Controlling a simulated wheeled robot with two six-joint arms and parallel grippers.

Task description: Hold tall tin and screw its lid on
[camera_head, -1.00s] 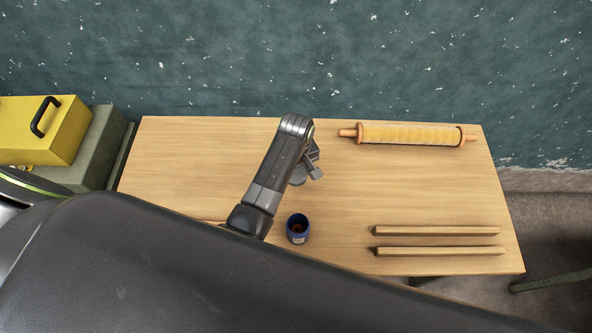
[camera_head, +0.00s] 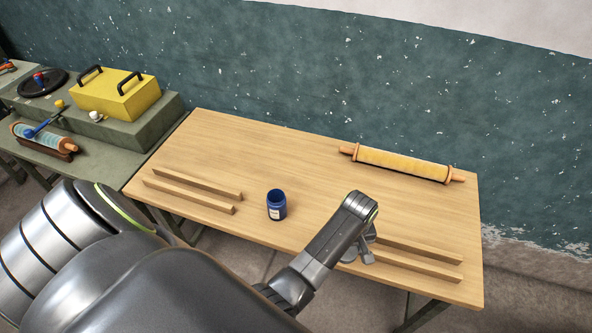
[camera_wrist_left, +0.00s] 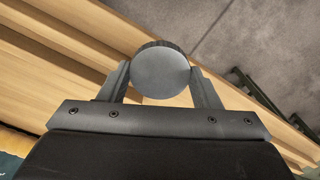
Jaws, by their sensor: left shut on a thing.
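The tall tin (camera_head: 277,205) is dark blue with a pale label. It stands upright and open-topped on the wooden table, left of my left gripper, and nothing holds it. My left gripper (camera_head: 362,250) is over the front right of the table, by the right pair of wooden strips. In the left wrist view it is shut on a round grey lid (camera_wrist_left: 162,70), gripped by its sides between the two fingers. The lid is apart from the tin. My right gripper is not in view.
Two wooden strips (camera_head: 198,182) lie on the left of the table (camera_head: 300,155) and two more (camera_head: 418,250) on the right. A rolling-pin-like roller (camera_head: 402,163) lies at the back right. A yellow case (camera_head: 117,95) stands left on a green bench. The table's middle is clear.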

